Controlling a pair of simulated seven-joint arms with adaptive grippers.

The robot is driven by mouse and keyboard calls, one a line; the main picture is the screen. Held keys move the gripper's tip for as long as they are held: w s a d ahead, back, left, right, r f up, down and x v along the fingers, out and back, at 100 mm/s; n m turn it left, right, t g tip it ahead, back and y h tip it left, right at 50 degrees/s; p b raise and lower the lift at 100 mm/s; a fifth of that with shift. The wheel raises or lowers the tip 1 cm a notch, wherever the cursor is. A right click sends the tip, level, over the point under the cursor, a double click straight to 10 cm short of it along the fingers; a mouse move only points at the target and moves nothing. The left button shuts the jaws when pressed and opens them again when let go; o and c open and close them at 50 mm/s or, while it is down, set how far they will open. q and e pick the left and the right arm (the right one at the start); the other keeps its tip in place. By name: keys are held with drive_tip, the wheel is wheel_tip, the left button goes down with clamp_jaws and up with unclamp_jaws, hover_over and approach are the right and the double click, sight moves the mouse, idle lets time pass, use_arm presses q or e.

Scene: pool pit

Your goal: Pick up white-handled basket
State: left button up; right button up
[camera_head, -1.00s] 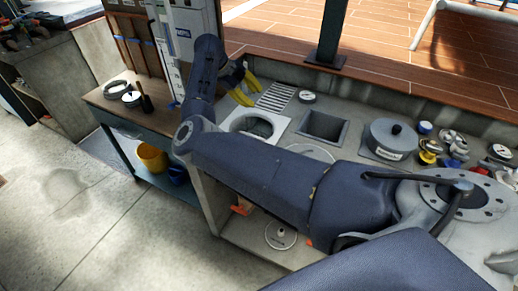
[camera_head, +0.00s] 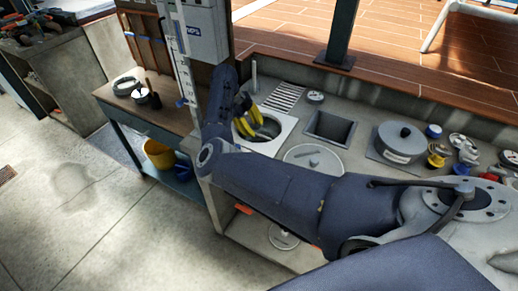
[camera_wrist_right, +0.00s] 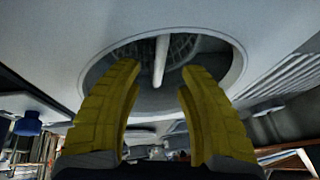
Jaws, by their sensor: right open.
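The white-handled basket (camera_wrist_right: 184,48) sits down in a round opening in a white square plate (camera_head: 286,139) on the counter. In the right wrist view its grey slatted inside and its pale upright handle (camera_wrist_right: 161,62) show. My right gripper (camera_head: 254,118) has yellow fingers and is at the left side of the opening. In the right wrist view the fingers of this gripper (camera_wrist_right: 160,75) are apart, one on each side of the handle, with gaps to it. In the head view the gripper hides part of the basket. My left gripper is not in view.
A square recess (camera_head: 330,128), a slotted grate (camera_head: 284,97), a round lid (camera_head: 314,159) and a grey lidded pot (camera_head: 400,142) are on the counter. A grey panel box (camera_head: 200,30) stands behind. A wooden bench (camera_head: 165,118) is at left, with a yellow bucket (camera_head: 159,154) below.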

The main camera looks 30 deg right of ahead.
sight(258, 135)
drive_tip(key=shift+x, duration=2.4)
drive_tip(key=shift+o, duration=0.2)
clamp_jaws()
